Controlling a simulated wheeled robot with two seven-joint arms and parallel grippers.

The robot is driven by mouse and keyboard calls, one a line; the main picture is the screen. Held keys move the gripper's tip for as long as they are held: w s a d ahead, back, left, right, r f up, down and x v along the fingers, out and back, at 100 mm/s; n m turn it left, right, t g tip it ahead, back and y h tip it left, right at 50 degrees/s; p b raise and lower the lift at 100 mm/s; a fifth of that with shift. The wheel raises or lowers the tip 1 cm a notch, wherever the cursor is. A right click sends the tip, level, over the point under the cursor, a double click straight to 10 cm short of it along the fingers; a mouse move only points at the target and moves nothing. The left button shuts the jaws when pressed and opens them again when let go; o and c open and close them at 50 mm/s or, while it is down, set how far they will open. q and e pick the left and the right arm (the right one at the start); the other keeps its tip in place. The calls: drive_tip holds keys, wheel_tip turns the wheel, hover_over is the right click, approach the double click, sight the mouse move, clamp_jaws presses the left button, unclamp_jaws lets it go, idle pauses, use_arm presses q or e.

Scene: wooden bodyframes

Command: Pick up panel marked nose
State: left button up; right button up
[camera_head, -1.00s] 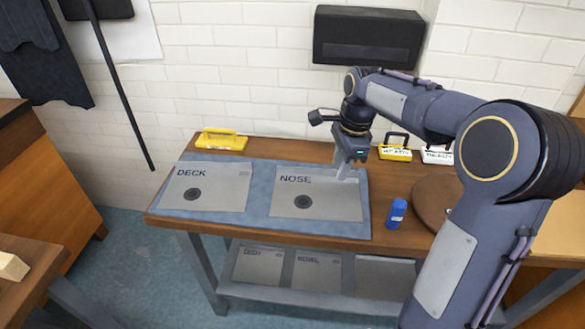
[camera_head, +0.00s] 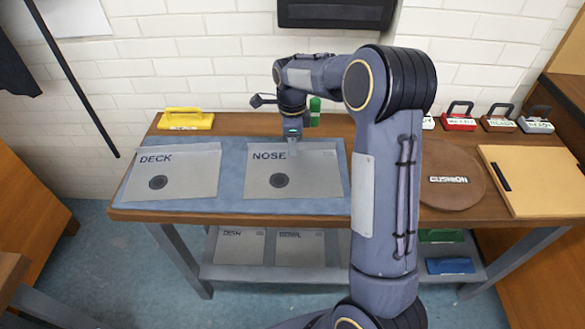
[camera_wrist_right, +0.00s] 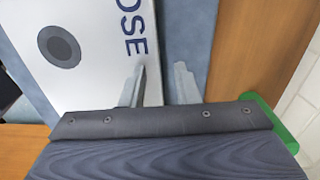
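The grey panel marked NOSE (camera_head: 315,180), with a dark round spot, lies flat on a blue mat (camera_head: 232,182) on the wooden table. My right gripper (camera_head: 293,152) points down at the middle of the panel's far edge. In the right wrist view, its two fingers (camera_wrist_right: 160,85) are apart, with the NOSE panel's edge (camera_wrist_right: 105,85) between them. One finger is over the panel and the other over the mat. I cannot tell whether either finger touches the panel. My left gripper is not in view.
The DECK panel (camera_head: 185,185) lies to the left, below a yellow-handled block (camera_head: 186,120). A green object (camera_head: 315,110) stands close behind my right gripper. A round CUSHION board (camera_head: 450,188) is at right. The lower shelf (camera_head: 235,271) holds more panels.

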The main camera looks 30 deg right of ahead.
clamp_jaws()
idle(0.5)
